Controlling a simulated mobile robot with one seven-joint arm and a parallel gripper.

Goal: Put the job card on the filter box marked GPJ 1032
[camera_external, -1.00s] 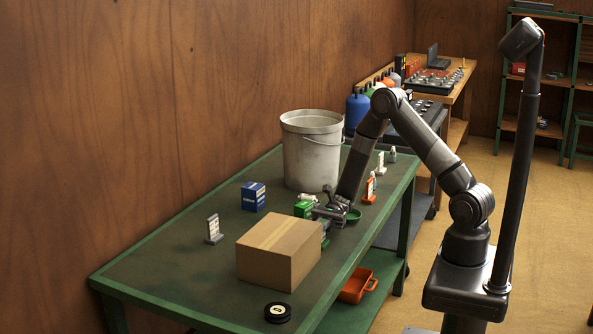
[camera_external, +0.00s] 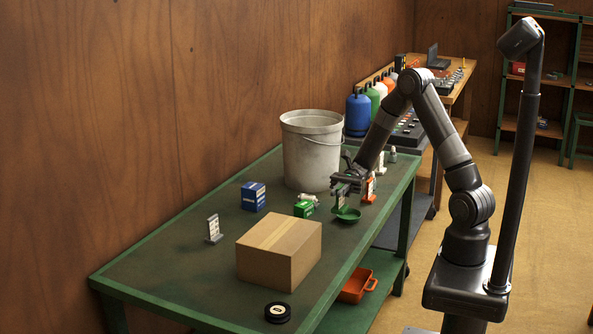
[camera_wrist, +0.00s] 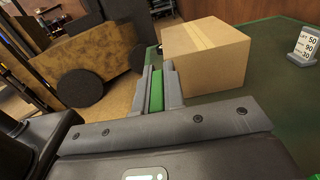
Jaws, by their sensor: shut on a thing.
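My gripper (camera_external: 345,187) is shut on a thin green piece, apparently the job card (camera_wrist: 156,92), and holds it above the table. The card's face cannot be read. In the external view the card (camera_external: 340,201) hangs under the jaws, above or beside a green dish. A blue box with a white band (camera_external: 253,196) stands to the left on the table. A green and white box (camera_external: 304,209) stands closer, just left of my gripper. These look like filter boxes, but their markings are too small to read, so I cannot tell which is GPJ 1032.
A cardboard box (camera_external: 279,250) stands in the table's front half, a large pail (camera_external: 311,150) behind. A number stand (camera_external: 213,229) is at left, black discs (camera_external: 277,312) at the front edge. A green dish (camera_external: 348,215) and orange item (camera_external: 370,188) are near my gripper.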

